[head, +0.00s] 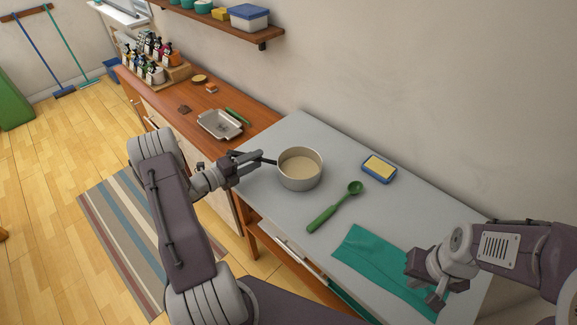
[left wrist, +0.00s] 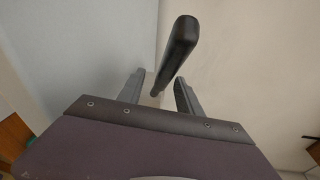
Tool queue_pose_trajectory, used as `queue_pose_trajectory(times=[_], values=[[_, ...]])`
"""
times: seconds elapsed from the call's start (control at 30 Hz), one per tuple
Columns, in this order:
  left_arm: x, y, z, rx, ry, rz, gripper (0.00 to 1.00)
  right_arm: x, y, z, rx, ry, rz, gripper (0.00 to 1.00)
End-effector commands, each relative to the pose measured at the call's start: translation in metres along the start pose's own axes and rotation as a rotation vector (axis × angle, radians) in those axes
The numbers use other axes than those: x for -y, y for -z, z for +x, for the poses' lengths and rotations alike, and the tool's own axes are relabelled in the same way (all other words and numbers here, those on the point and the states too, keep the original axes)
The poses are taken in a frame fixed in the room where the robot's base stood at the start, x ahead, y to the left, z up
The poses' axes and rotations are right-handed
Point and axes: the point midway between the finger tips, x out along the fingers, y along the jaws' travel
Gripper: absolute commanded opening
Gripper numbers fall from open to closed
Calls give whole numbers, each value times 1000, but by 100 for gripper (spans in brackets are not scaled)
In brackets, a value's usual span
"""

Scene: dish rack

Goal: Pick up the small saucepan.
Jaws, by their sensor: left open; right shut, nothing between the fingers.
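The small saucepan (head: 300,169) stands upright on the grey tabletop, light metal outside with a beige inside. Its dark handle (head: 262,160) points left toward my left gripper (head: 258,161). My left gripper is open at the handle, with its fingers around or close beside it. In the left wrist view the black handle (left wrist: 177,55) rises between the two open fingers, with no clear contact. The pan's body is not clear in that view. My right gripper (head: 424,292) is shut and empty over the teal cloth at the right.
A green ladle (head: 335,206) lies right of the pan. A yellow and blue sponge box (head: 379,168) sits behind it. The teal cloth (head: 372,255) lies in front. A metal tray (head: 219,124) is on the wooden counter (head: 185,95). A shelf (head: 225,20) hangs above.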

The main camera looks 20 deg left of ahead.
Motion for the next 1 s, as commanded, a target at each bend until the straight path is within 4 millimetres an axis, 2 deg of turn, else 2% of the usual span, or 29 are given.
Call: queue_pose_trajectory(times=[0.07,0.2,0.33,0.57,0.6,0.73,0.77,1.0], values=[[1,0,4,0,0,0,42,0,0,-2,0,0,0,0],[3,4,29,-4,-1,0,42,0,1,-11,0,0,0,0],[2,4,48,-3,0,0,42,0,1,-13,0,0,0,0],[0,3,52,1,-1,0,42,0,1,-12,0,0,0,0],[0,3,52,1,-1,0,39,0,1,-12,0,0,0,0],[0,3,52,1,-1,0,3,0,1,-12,0,0,0,0],[0,3,52,1,-1,0,0,0,1,-12,0,0,0,0],[0,3,52,0,-1,0,0,0,1,-12,0,0,0,0]])
